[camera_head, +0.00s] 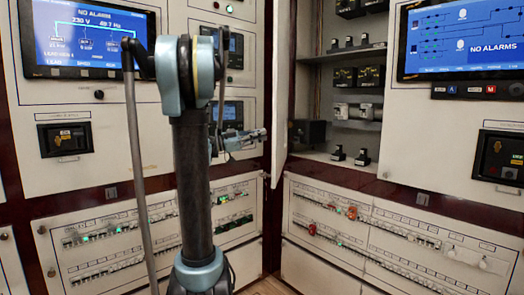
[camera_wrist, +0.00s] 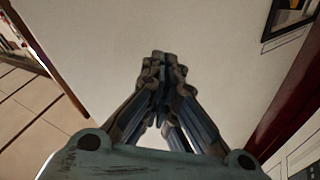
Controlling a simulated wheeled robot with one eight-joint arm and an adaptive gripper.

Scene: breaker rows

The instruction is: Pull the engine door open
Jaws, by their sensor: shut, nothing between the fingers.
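A white cabinet door (camera_head: 280,85), which I take as the engine door, stands swung open and shows nearly edge-on in the head view. The compartment behind it is exposed. My gripper (camera_head: 263,133) is just left of this door, fingers pointing towards it. In the wrist view, my gripper (camera_wrist: 162,60) has its fingertips together with nothing between them, in front of a broad white panel (camera_wrist: 215,45), which seems to be the door's face. I cannot tell whether the fingertips touch it. No handle shows clearly.
Shelves (camera_head: 340,95) with several dark and white devices fill the open compartment. Screens (camera_head: 460,40) and white panels flank it. Breaker rows (camera_head: 335,218) run below on both sides. The wrist view shows floor (camera_wrist: 45,110) at left and a dark red frame (camera_wrist: 295,100) at right.

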